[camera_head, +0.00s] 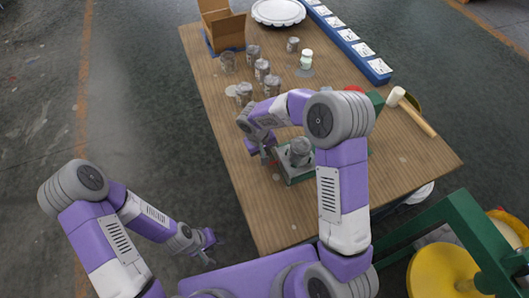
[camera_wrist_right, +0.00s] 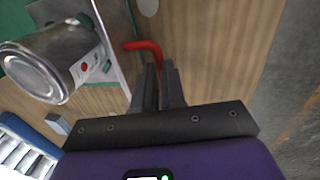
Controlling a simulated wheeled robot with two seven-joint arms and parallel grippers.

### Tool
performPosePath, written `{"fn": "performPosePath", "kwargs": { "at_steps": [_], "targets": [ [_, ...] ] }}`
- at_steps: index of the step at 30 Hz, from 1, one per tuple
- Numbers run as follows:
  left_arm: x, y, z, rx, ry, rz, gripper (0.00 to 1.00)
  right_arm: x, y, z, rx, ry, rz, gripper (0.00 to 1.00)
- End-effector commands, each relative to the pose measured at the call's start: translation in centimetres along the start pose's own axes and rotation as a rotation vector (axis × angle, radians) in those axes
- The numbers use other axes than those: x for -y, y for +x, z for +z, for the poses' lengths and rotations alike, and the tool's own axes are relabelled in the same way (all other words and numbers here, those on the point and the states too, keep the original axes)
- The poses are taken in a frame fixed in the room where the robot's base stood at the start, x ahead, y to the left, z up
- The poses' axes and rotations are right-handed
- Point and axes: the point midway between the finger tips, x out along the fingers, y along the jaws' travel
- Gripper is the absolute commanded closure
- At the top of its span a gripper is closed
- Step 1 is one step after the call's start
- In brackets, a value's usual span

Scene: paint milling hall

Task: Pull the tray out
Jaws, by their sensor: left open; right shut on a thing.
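In the right wrist view the can (camera_wrist_right: 52,62) shows beside the tray's pale edge (camera_wrist_right: 122,45), with a red bent handle (camera_wrist_right: 147,47) sticking out. My right gripper (camera_wrist_right: 161,72) is shut on the red handle at the tray's edge; in the head view this gripper (camera_head: 265,155) is left of the tray. My left gripper (camera_head: 207,248) is open and empty, off the table's left side.
Several metal cans (camera_head: 262,70) and a white-green jar (camera_head: 306,60) stand farther back. A cardboard box (camera_head: 228,32), a white plate (camera_head: 278,12) and a blue rack (camera_head: 350,42) are at the far end. A mallet (camera_head: 416,112) lies right. The table's front left is clear.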

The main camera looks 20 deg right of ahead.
Motion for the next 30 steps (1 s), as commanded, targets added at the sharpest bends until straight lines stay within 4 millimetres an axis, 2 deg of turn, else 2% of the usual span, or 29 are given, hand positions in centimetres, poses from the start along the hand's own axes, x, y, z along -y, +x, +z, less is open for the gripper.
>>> {"fn": "performPosePath", "kwargs": {
  "at_steps": [2,3,7,17,30],
  "targets": [
    [0.0,0.0,0.0,0.000,0.000,0.000,0.57,0.5,-0.1,0.0,-0.001,-0.004,-0.008,1.00],
    [0.0,0.0,0.0,0.000,0.000,0.000,0.57,0.5,-0.1,0.0,-0.001,-0.004,-0.008,0.84],
    [0.0,0.0,0.0,0.000,0.000,0.000,0.57,0.5,-0.1,0.0,-0.001,-0.004,-0.007,0.64],
    [0.0,-0.1,0.0,0.000,0.000,0.000,0.57,0.3,-0.4,0.0,-0.001,-0.003,-0.004,0.64],
    [-0.4,-1.1,0.0,0.000,0.000,0.000,0.57,0.3,-6.9,-0.1,-0.003,-0.003,-0.006,0.64]
  ]
}}
